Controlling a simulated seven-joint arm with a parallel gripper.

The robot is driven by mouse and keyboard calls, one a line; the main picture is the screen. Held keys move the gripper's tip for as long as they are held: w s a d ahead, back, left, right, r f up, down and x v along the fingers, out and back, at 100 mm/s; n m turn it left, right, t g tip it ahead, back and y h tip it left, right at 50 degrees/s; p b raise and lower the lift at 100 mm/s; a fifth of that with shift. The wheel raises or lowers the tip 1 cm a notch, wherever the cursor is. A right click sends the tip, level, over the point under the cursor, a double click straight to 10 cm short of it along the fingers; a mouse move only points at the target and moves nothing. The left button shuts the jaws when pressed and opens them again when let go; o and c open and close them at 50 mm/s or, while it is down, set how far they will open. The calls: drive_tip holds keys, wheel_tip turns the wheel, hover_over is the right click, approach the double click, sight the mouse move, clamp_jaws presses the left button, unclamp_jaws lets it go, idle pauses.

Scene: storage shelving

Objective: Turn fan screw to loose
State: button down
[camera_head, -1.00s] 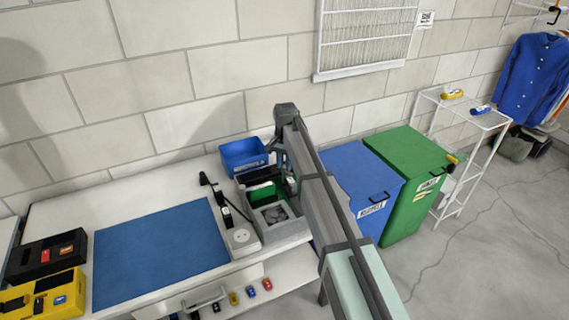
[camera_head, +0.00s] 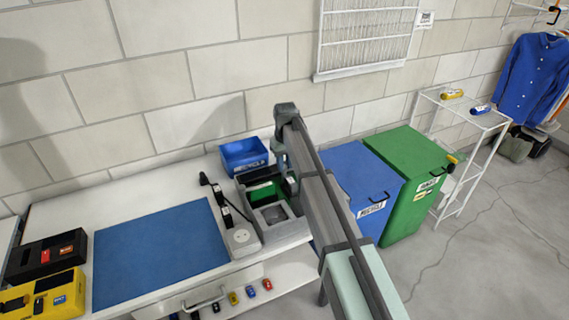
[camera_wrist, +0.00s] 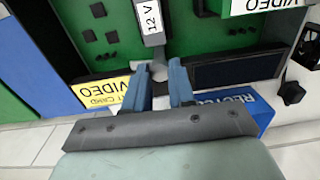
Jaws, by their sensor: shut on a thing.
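My gripper (camera_wrist: 161,75) shows in the wrist view with two blue-grey fingers close around a small grey piece (camera_wrist: 160,72). The fingers hide most of it, and I cannot tell its turn or whether it is the fan screw. Just above it is a grey part labelled 12 V (camera_wrist: 152,20), in front of a green circuit board (camera_wrist: 110,38). In the head view, the open grey computer case (camera_head: 285,234) stands at the right end of the desk, with a grey square area, apparently the fan (camera_head: 274,213), and green inside.
A blue recycle bin box (camera_head: 243,156) stands behind the case. A white socket block (camera_head: 241,238) with black plugs is at its left. A blue mat (camera_head: 155,250) covers the desk's middle. Blue (camera_head: 362,178) and green (camera_head: 412,180) bins stand right of my arm.

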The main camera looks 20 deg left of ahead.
sight(285, 166)
drive_tip(key=shift+n, duration=0.9)
drive_tip(key=c, duration=0.9)
unclamp_jaws()
drive_tip(key=shift+c, duration=0.2)
wheel_tip(285, 166, up, 14)
drive_tip(key=shift+w+f, duration=0.1)
